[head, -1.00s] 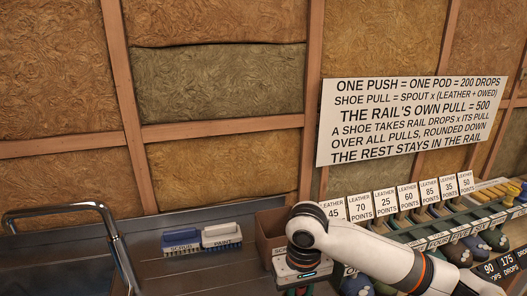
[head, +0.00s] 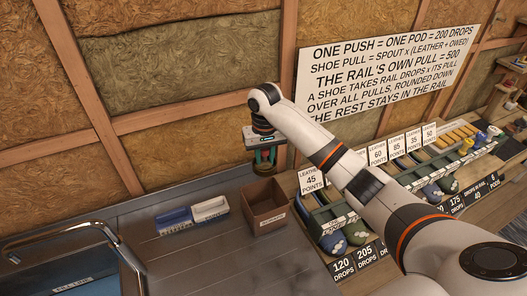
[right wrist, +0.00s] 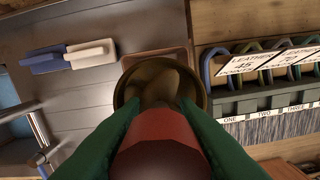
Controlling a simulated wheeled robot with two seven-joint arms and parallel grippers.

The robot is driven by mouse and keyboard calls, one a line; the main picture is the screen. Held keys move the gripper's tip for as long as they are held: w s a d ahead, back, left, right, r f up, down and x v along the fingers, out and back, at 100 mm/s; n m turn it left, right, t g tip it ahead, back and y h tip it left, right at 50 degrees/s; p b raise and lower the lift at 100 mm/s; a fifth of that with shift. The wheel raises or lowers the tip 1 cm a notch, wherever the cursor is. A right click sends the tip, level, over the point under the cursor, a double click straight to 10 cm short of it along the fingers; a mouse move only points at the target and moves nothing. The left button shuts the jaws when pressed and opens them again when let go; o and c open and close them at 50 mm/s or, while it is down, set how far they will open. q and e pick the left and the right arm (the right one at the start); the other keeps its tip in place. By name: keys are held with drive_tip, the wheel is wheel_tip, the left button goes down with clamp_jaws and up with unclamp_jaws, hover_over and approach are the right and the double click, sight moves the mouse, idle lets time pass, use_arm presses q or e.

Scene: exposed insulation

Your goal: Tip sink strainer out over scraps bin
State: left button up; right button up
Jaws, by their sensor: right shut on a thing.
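The scraps bin (head: 268,226), an open brown box with a small label, stands on the grey counter. My right gripper (head: 265,158) is above its far side in the head view, fingers downward. Its green fingers are shut on a red part, seemingly the handle of the sink strainer. In the right wrist view the gripper (right wrist: 160,135) has the red part between its fingers. Beyond it the strainer (right wrist: 123,86) shows as a round, dark brassy bowl overlapping the bin rim (right wrist: 150,55). I cannot tell what the bowl holds. My left gripper is out of view.
Blue and white brushes (head: 192,215) lie left of the bin. A sink with a chrome tap (head: 60,232) is at lower left. A shoe rack (head: 345,222) with labelled cards stands close on the right. The insulated wall is behind.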

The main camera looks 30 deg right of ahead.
sight(265, 167)
drive_tip(key=shift+f+b, duration=0.3)
drive_tip(key=shift+f, duration=0.8)
drive_tip(key=shift+s+f+t+p, duration=0.15)
drive_tip(key=shift+f+t+p, duration=0.15)
drive_tip(key=shift+p, duration=0.15)
drive_tip(key=shift+a+f+t+h, duration=0.1)
drive_tip(key=shift+f+t+h, duration=0.1)
drive_tip(key=shift+t+h, duration=0.15)
drive_tip(key=shift+s+t, duration=0.1)
drive_tip(key=shift+t, duration=0.35)
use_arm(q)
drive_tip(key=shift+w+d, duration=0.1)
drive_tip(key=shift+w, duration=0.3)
use_arm(e)
drive_tip(key=shift+s+r, duration=0.1)
drive_tip(key=shift+r, duration=0.05)
